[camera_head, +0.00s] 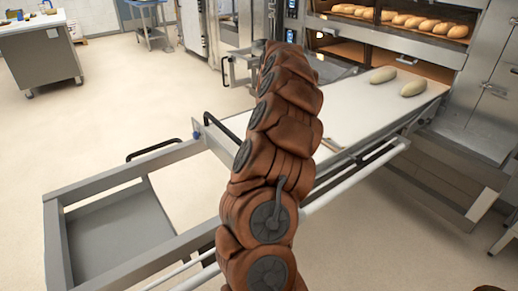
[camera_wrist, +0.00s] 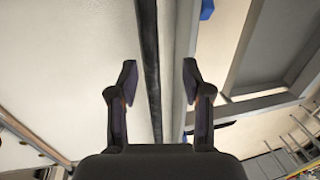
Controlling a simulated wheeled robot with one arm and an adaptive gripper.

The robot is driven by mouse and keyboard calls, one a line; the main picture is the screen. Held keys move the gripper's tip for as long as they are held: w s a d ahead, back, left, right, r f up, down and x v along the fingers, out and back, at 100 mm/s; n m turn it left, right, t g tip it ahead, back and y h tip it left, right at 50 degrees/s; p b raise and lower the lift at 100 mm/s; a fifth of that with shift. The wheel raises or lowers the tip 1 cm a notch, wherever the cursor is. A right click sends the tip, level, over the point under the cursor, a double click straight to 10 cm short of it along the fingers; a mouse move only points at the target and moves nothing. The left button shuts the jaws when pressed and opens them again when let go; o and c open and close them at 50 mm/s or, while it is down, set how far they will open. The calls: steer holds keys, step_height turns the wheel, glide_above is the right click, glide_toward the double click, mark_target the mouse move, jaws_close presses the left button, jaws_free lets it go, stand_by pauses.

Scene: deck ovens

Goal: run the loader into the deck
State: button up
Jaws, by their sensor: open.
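The loader (camera_head: 345,105) is a long pale belt on a grey metal frame, reaching up to the mouth of an oven deck (camera_head: 430,67). Two pale dough loaves, one (camera_head: 383,75) and another (camera_head: 413,88), lie near its oven end. A black handle bar (camera_head: 229,129) is on the belt's left side, partly behind my arm. In the wrist view a dark bar (camera_wrist: 148,45) runs lengthwise beside the pale belt (camera_wrist: 65,70). My gripper (camera_wrist: 159,75) is open, with its fingers on either side of the bar's line; contact cannot be told. In the head view my arm hides it.
A second black handle (camera_head: 152,150) is on the frame's left rail. Browned loaves (camera_head: 425,24) sit in the upper deck. A steel worktable (camera_head: 42,55) and a blue-framed cart (camera_head: 150,22) stand far left. The floor between (camera_head: 110,105) is clear.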

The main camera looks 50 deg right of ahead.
steer(key=shift+s+d+r+p, duration=0.15)
steer(key=shift+r+p, duration=0.15)
steer(key=shift+r, duration=0.4)
steer(key=shift+w+d+r+p, duration=0.1)
steer(key=shift+r+p, duration=0.2)
steer(key=shift+r, duration=0.45)
steer(key=shift+s+d+r+p, duration=0.15)
steer(key=shift+r+p, duration=0.15)
steer(key=shift+r, duration=0.4)
